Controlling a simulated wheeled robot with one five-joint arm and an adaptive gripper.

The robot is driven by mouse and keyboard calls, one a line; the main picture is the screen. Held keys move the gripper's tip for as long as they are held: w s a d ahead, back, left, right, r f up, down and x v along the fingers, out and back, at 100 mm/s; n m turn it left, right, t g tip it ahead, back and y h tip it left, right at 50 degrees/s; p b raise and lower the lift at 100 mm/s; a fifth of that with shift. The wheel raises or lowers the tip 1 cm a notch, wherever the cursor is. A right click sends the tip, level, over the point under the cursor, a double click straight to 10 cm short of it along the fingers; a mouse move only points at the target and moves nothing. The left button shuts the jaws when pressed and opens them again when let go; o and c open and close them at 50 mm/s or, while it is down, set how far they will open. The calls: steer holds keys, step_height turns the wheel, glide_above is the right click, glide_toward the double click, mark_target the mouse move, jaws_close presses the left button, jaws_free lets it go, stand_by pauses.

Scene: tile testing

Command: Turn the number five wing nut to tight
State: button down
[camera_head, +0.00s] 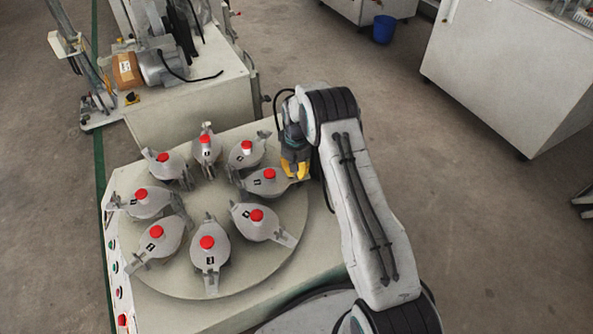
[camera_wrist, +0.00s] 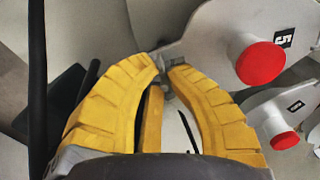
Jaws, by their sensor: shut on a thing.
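The number five fixture (camera_wrist: 215,50) is a grey plate with a red knob (camera_wrist: 262,62) and a black label reading 5 in the wrist view. In the head view this fixture (camera_head: 256,185) sits at the right of the round plate. Its small grey wing nut (camera_wrist: 165,88) is at the fixture's outer end. My gripper (camera_wrist: 166,66) has yellow fingers shut on the wing nut, with the tips on either side of it. My gripper (camera_head: 295,170) also shows in the head view, pointing down, where the fingers largely hide the nut. How far the nut is turned cannot be told.
Several similar fixtures with red knobs stand around the round turntable (camera_head: 185,285); a neighbouring one (camera_wrist: 290,108) is close by in the wrist view. A machine with a motor (camera_head: 162,66) stands behind. A white cabinet (camera_head: 500,70) is at the right, with open floor between.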

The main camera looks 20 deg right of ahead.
steer(key=c, duration=1.2)
jaws_free()
steer(key=shift+r, duration=0.1)
step_height(320, 180, up, 12)
steer(key=shift+f, duration=0.15)
